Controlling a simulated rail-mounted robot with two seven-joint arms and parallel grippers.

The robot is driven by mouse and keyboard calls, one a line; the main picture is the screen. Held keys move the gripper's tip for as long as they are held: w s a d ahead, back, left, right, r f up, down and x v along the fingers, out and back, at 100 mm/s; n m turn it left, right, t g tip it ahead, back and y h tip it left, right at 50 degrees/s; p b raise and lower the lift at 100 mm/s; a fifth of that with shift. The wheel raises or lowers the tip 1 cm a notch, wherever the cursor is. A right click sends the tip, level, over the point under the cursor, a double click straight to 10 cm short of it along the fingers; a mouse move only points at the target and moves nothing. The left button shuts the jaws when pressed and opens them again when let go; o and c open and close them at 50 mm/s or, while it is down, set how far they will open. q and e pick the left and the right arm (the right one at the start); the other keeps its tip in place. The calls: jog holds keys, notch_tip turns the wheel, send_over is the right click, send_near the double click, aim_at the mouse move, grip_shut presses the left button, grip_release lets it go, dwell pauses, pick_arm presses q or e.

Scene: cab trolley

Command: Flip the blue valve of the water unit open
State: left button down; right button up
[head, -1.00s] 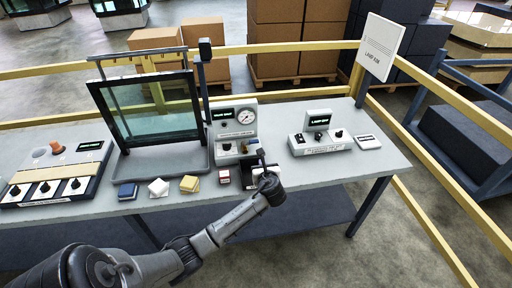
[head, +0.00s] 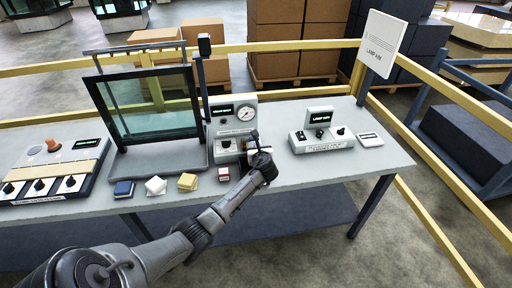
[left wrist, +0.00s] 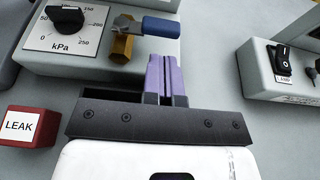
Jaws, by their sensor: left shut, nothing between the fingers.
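The water unit (head: 222,147) is a light grey box with a round gauge and a knob, standing on the table right of the glass frame. In the left wrist view its blue valve handle (left wrist: 161,27) points right from a brass body (left wrist: 121,46). My left gripper (left wrist: 165,80) has its purple fingers shut and empty, with the tips just short of the blue handle, apparently not touching it. In the head view the left gripper (head: 254,140) is at the unit's front right and largely hides the valve. My right gripper is not in view.
A red LEAK block (left wrist: 27,126) lies left of the gripper. A lamp unit (head: 322,138) with a rocker switch stands to the right. Blue, white and yellow blocks (head: 156,186) line the table's front. The glass frame (head: 150,105) stands behind them. Table between the units is clear.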

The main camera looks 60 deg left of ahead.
aim_at(250, 139)
pick_arm(q)
jog(key=shift+w+a+b, duration=0.2)
jog(key=shift+w+a, duration=0.05)
jog(key=shift+a, duration=0.35)
jog(key=shift+w+a+b, duration=0.15)
jog(key=shift+w+a, duration=0.1)
jog(key=shift+a, duration=0.5)
jog(key=shift+d, duration=0.1)
